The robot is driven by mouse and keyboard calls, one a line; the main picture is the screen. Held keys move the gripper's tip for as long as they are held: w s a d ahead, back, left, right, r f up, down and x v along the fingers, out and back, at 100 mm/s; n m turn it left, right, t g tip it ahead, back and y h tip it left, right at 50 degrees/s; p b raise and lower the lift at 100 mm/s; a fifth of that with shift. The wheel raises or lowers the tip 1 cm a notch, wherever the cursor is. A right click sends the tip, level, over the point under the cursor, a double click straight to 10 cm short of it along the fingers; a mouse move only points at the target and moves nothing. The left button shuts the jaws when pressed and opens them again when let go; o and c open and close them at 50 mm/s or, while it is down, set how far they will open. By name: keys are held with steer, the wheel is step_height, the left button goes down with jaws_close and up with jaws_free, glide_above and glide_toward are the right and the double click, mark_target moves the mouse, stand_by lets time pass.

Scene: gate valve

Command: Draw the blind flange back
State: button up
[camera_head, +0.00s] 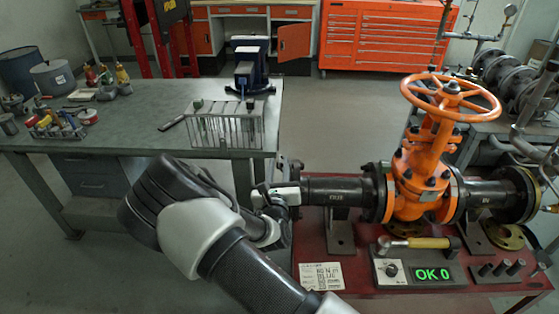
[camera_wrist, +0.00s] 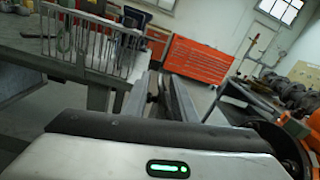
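The orange gate valve (camera_head: 419,178) with its handwheel stands on the red bench, flanged to dark pipe on both sides. The left pipe (camera_head: 338,190) ends on the left near a dark flange (camera_head: 290,169), which I take for the blind flange; my gripper and arm hide much of it. My gripper (camera_head: 281,195) is at that pipe end, close to the flange. In the wrist view, the two fingers (camera_wrist: 160,98) stand apart with a dark, bolted edge between them. I cannot tell whether they press on it.
The red bench (camera_head: 355,270) also carries a control box (camera_head: 418,272) reading "OK 0", a yellow-handled hammer (camera_head: 420,243), a printed card (camera_head: 321,276) and several short pegs. A grey workbench (camera_head: 150,140) with a test-tube-like rack (camera_head: 228,127) stands to the left.

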steer(key=shift+w, duration=1.6)
jaws_close()
steer(key=shift+a+p, duration=0.45)
steer(key=shift+a, duration=0.35)
jaws_free()
steer(key=shift+a+f, duration=0.1)
steer(key=shift+s, duration=0.1)
